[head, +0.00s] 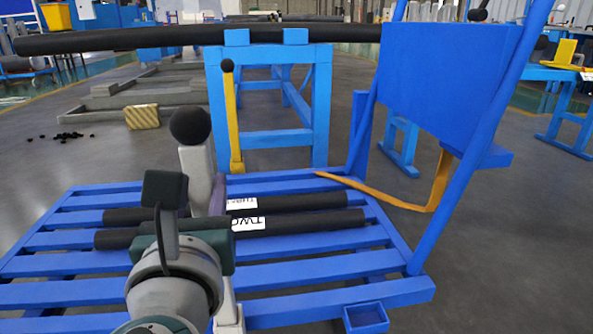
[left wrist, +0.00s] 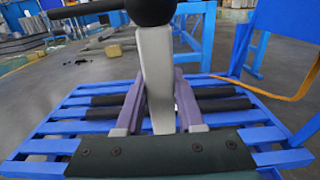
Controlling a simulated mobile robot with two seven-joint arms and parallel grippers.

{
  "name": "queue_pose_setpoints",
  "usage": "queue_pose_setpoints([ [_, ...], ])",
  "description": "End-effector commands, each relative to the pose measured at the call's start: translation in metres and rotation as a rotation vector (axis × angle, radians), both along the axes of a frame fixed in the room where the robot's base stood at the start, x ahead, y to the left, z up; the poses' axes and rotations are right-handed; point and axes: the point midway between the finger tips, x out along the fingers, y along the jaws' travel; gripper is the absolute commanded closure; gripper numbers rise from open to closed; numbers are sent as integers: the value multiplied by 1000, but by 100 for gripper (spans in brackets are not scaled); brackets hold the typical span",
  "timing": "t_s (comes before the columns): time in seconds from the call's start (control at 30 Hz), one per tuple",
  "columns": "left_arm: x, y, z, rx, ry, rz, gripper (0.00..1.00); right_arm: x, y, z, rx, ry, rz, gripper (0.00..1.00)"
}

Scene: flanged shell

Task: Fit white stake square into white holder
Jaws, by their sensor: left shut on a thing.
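The white stake (head: 198,172) has a black ball on top and stands nearly upright, leaning slightly. My left gripper (head: 201,197) is shut on it, with purple fingers on both sides below the ball. In the left wrist view, the stake (left wrist: 156,80) rises between the fingers of the gripper (left wrist: 160,88). A white piece (head: 228,308) shows below the gripper at the bottom of the head view, with a wider foot. It looks like the stake's lower end and the white holder, but my arm hides part of it, so I cannot tell whether they are joined. My right gripper is not in view.
Two black bars (head: 295,222) with white labels lie on the blue slatted pallet (head: 350,265). A yellow stake (head: 230,115) with a black ball stands behind, by a blue trestle (head: 322,110) carrying a long black bar. A blue frame (head: 450,70) rises at right.

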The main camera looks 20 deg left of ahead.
Motion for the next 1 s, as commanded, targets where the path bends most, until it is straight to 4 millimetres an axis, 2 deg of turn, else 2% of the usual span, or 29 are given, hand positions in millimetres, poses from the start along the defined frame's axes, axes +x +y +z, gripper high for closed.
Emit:
queue_pose_setpoints([
  [0.53,0,0,-12,2,-5,0,100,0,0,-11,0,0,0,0],
  [0.57,1,0,-12,2,-5,0,62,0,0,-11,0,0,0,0],
  [0.87,0,0,-12,1,-2,0,28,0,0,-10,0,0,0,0],
  [1.0,0,0,-12,1,-1,0,28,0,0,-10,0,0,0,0],
])
